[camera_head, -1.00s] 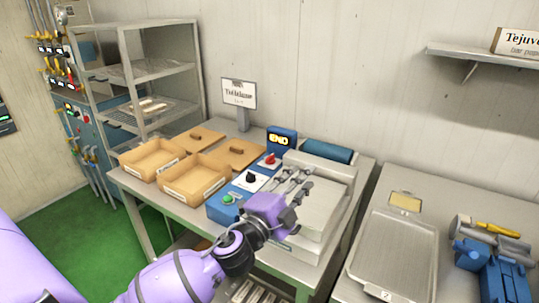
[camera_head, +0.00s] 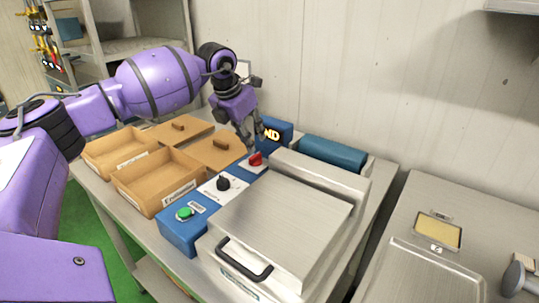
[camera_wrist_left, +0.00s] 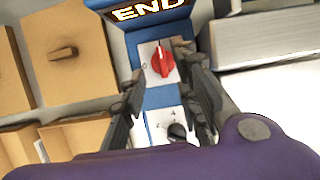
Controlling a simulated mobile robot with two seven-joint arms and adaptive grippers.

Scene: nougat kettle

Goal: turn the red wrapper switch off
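The red switch (camera_head: 255,159) is a rotary knob on a white plate at the far end of the blue control panel (camera_head: 176,235) of the wrapper. In the left wrist view the red knob (camera_wrist_left: 162,62) stands upright on its plate, with a "0" mark to its left. My left gripper (camera_head: 247,146) is above the panel, with its fingers pointing down at the knob. The right gripper does not show.
A black knob (camera_head: 223,183) and a green button (camera_head: 184,213) share the panel. A display (camera_head: 277,133) reading "END" stands behind. Open cardboard boxes (camera_head: 158,183) lie to the left, the wrapper's metal lid (camera_head: 285,215) to the right.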

